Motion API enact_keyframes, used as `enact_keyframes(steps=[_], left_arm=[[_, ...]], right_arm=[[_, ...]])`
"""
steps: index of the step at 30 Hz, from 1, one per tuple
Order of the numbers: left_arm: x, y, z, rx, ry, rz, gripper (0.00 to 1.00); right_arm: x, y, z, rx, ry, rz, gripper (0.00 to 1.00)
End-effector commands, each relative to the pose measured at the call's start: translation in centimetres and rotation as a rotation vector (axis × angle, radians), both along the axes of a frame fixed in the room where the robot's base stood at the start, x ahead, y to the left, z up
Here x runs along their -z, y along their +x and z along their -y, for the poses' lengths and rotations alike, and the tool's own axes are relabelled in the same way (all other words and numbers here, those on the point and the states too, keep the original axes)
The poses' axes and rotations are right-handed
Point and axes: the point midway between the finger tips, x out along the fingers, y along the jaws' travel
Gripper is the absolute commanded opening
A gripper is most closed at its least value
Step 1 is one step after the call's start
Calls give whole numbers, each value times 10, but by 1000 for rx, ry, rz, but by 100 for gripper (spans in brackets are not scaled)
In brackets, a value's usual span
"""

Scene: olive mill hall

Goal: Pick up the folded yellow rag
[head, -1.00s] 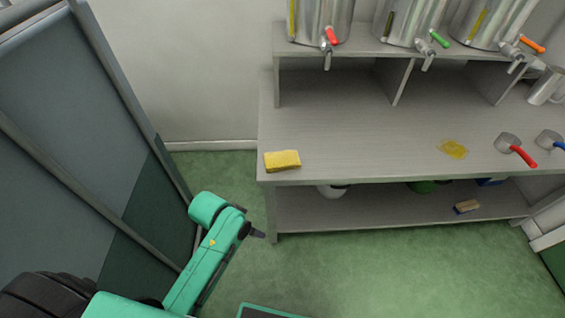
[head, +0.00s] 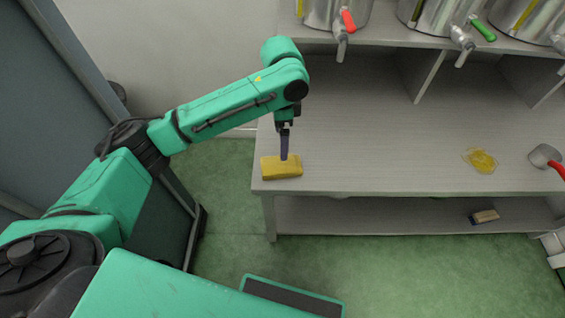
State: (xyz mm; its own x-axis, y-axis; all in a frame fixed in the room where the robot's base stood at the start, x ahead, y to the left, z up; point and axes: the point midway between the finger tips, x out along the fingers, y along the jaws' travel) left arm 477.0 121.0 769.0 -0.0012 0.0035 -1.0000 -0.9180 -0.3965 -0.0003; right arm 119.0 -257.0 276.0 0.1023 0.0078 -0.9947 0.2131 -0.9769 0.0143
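The folded yellow rag (head: 281,169) lies on the front left corner of the grey workbench (head: 390,150) in the head view. My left gripper (head: 284,157) points down right at the rag, its fingertips at the rag's upper edge in the picture. The fingers show edge-on as one dark strip, so I cannot tell whether they are open or shut, or whether they touch the rag. My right gripper is not in view.
A yellow oil puddle (head: 481,160) and a red-handled scoop (head: 547,158) are on the bench at the right. Steel tanks with taps (head: 346,22) stand on the raised shelf. A brush (head: 484,216) lies on the lower shelf. The bench middle is clear.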

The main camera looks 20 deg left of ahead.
Motion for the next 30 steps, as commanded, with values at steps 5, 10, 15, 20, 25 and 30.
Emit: enact_keyframes(steps=[5, 10, 15, 20, 25, 30], left_arm=[[47, 0, 0, -2, 0, -1, 100], [69, 0, -1, -2, -1, 2, 100], [102, 0, -2, -1, -1, 3, 100], [112, 0, -2, 0, -2, 4, 100], [111, 1, -2, 0, -2, 4, 85], [110, 1, -1, 0, -2, 5, 29]], right_arm=[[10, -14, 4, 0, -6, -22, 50], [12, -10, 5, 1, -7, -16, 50], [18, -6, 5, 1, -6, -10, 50], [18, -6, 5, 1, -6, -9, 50], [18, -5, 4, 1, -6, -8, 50], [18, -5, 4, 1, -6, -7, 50]])
